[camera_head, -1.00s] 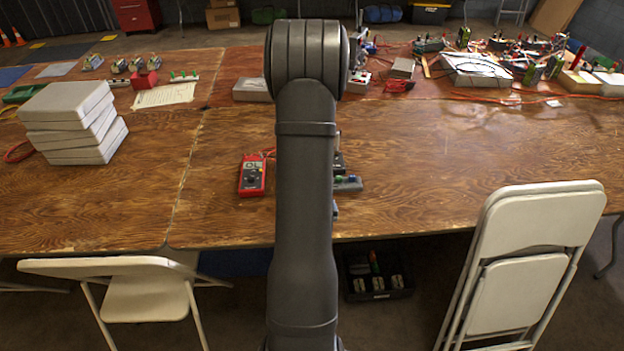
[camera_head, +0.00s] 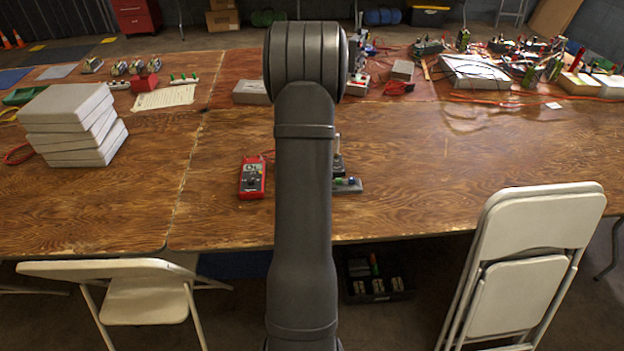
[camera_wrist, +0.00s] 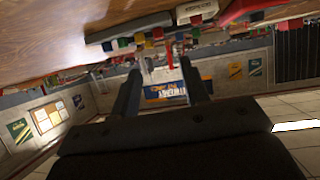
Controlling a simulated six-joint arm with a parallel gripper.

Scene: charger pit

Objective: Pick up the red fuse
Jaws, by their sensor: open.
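I cannot clearly pick out the red fuse. In the wrist view, a row of small coloured pieces (camera_wrist: 140,38), red among them, lines the table edge at the top, beyond my fingertips. My gripper (camera_wrist: 160,82) is open, its two dark fingers apart. A small blurred red shape (camera_wrist: 168,55) shows between and beyond the fingers; I cannot tell what it is. In the head view, my arm hides the gripper and part of a small grey block (camera_head: 348,186) with blue and green pieces on it.
A red multimeter (camera_head: 252,178) lies left of my arm. White boxes (camera_head: 75,125) are stacked at the left. Cables and parts clutter the back right. Folding chairs (camera_head: 525,250) stand in front. The table's right middle (camera_head: 430,170) is clear.

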